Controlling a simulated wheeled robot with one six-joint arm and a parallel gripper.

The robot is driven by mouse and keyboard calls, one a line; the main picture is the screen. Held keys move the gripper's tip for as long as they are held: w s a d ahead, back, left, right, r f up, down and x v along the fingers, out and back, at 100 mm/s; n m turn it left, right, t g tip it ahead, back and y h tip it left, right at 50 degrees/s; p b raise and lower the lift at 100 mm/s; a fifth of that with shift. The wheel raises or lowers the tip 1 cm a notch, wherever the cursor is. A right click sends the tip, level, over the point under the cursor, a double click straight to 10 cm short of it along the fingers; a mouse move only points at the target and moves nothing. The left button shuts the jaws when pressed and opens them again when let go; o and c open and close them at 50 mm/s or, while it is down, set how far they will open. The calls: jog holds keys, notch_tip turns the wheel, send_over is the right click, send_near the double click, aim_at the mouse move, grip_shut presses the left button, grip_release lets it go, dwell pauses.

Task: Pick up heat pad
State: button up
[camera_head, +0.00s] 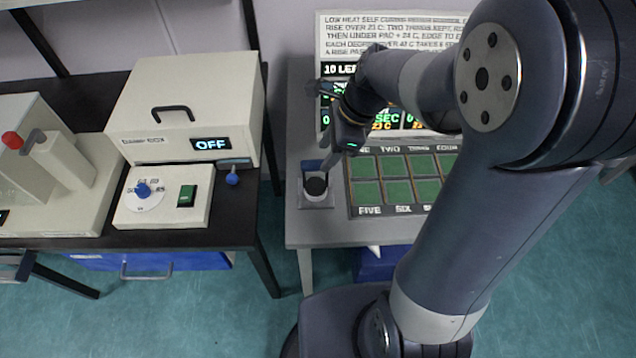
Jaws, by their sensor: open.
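A small dark round piece (316,186) sits in a light grey holder (318,201) with a blue back part, at the left end of the grey table. I cannot tell for certain whether this piece is the heat pad; no other thing is clearly marked as one. My gripper (329,168) is open, with its fingers pointing down close above and slightly right of the dark piece. Nothing shows between the fingers. The gripper's far side and its exact gap are hard to see.
A board with green labelled squares (369,192) lies right of the holder, partly hidden by my arm. A sign with a display (390,25) stands behind. A cream box reading OFF (185,100) is on the black table (170,239) at left, across a gap.

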aim_at(317, 162)
jog(key=shift+w+a+f, duration=0.15)
jog(key=shift+a+f, duration=0.55)
jog(key=shift+f, duration=0.25)
jog(key=shift+x, duration=2.65)
jog(key=shift+c, duration=0.3)
grip_shut()
